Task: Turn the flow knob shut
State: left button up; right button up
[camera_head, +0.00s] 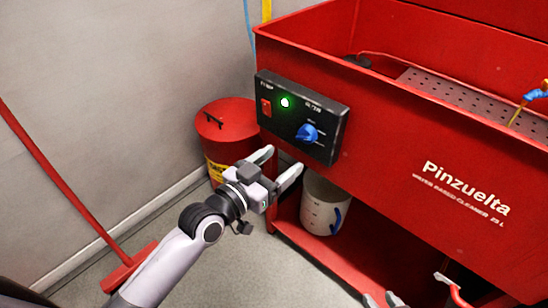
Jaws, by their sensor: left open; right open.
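The flow knob appears to be the blue knob (307,133) on the right of the black control panel (328,152), on the front of the red parts washer. Its printed markings are too small to read. My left gripper (282,160) is open and empty, below and left of the knob, its fingers pointing up toward the panel. No contact with the knob shows. My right gripper (381,299) shows only as grey fingertips at the bottom edge, open, well below the panel; the rest is out of frame.
The panel also has a lit green lamp (285,102) and a red switch (266,107). A red bin (226,128) stands left of the washer (385,132). A white bucket (318,212) sits on the lower shelf. A red-handled item (452,288) is near my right gripper.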

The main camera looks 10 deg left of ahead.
aim_at(301, 140)
pick_arm(q)
jog(key=shift+h, duration=0.3)
jog(key=shift+r+b+x, duration=0.2)
jog(key=shift+b+x, duration=0.2)
jog(key=shift+x, duration=1.55)
jog(key=shift+r+b+x, duration=0.25)
jog(key=shift+b+x, duration=0.15)
jog(key=shift+x, duration=1.55)
jog(key=shift+w+a, duration=0.1)
jog(key=shift+a, duration=0.1)
jog(key=c, duration=1)
